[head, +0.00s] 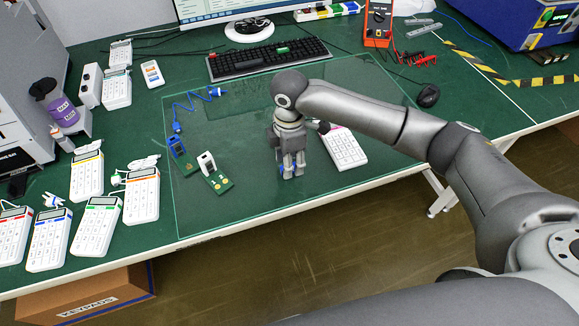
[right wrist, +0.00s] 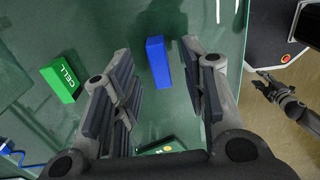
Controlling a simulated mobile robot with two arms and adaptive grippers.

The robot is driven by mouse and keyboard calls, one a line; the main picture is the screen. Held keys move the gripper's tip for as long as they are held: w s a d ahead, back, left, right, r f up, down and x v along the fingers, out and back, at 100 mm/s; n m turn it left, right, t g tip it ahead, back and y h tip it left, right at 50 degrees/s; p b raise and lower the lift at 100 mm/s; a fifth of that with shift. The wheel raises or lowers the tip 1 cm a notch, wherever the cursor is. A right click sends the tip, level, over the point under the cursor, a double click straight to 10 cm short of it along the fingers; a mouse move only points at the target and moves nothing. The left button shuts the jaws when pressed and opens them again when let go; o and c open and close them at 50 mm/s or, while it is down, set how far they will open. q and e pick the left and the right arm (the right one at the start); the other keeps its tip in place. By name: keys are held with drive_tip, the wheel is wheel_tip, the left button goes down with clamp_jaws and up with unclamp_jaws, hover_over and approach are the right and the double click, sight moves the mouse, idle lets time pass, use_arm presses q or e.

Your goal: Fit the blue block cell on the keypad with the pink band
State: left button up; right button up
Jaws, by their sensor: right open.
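The blue block cell (right wrist: 158,62) lies on the glass mat in the right wrist view, between the spread fingers of my right gripper (right wrist: 165,85) and apart from both. In the head view my right gripper (head: 292,172) points down over the mat, with a little blue showing at its fingertips. The white keypad with the pink band (head: 345,150) lies just right of it, its top partly hidden by my arm. My left gripper (right wrist: 262,82) seems to show small over the floor in the right wrist view; its opening is unclear.
A green block marked CELL (right wrist: 62,76) lies beside my right gripper. Two small circuit boards (head: 217,181) and a blue cable (head: 178,120) are to the left on the mat (head: 235,215). Several keypads (head: 97,226) fill the table's left. A keyboard (head: 268,60) stands behind.

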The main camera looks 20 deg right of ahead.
wheel_tip(320, 180, down, 2)
clamp_jaws()
idle(0.4)
drive_tip(key=shift+r, duration=0.2)
